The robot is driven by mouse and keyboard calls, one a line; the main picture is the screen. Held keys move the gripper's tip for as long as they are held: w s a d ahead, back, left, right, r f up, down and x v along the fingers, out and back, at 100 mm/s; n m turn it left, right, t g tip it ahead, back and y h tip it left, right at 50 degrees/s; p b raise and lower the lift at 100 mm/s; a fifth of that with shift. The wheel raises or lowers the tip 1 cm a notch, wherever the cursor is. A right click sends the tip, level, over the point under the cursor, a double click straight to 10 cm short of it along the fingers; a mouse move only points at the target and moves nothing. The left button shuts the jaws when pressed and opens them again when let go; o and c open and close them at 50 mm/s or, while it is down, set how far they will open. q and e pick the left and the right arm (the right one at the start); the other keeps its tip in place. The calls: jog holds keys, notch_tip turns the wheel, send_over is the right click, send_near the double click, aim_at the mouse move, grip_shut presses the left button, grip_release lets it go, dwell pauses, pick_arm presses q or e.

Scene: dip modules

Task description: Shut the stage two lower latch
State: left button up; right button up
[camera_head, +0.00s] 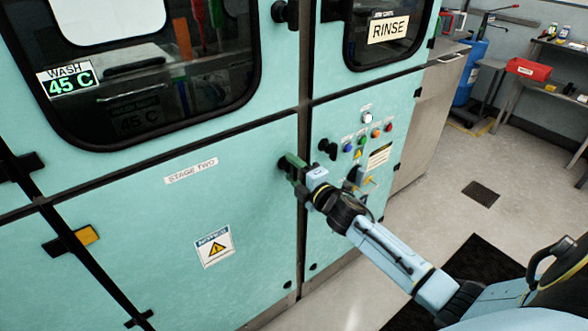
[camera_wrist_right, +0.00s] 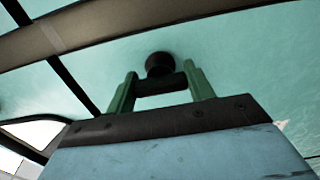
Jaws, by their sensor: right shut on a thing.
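The stage two lower panel (camera_head: 215,215), turquoise with a "STAGE TWO" label, fills the middle of the head view and looks flush with its frame. Its black latch (camera_head: 284,163) sits at the panel's upper right edge, partly hidden by my right gripper (camera_head: 292,162). In the right wrist view, the latch's round black base (camera_wrist_right: 158,64) shows against the turquoise panel. My right gripper (camera_wrist_right: 160,84) has its green fingers on either side of the black latch handle, shut on it. The latch's exact angle is hard to tell. My left gripper is not in view.
Another black latch (camera_head: 327,148) and a group of coloured buttons (camera_head: 368,135) are just right of my gripper. An upper latch (camera_head: 285,13) is above. A warning sign (camera_head: 214,246) is on the panel. Open floor (camera_head: 430,180) lies at right, with a blue barrel (camera_head: 469,75) beyond.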

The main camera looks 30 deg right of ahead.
dwell(0.5)
jog(key=o, duration=1)
jog(key=s, duration=0.9)
jog(key=s+d, duration=0.1)
jog(key=s, duration=0.3)
jog(key=shift+s+p, duration=0.15)
jog(key=shift+p, duration=0.15)
jog(key=shift+f, duration=0.1)
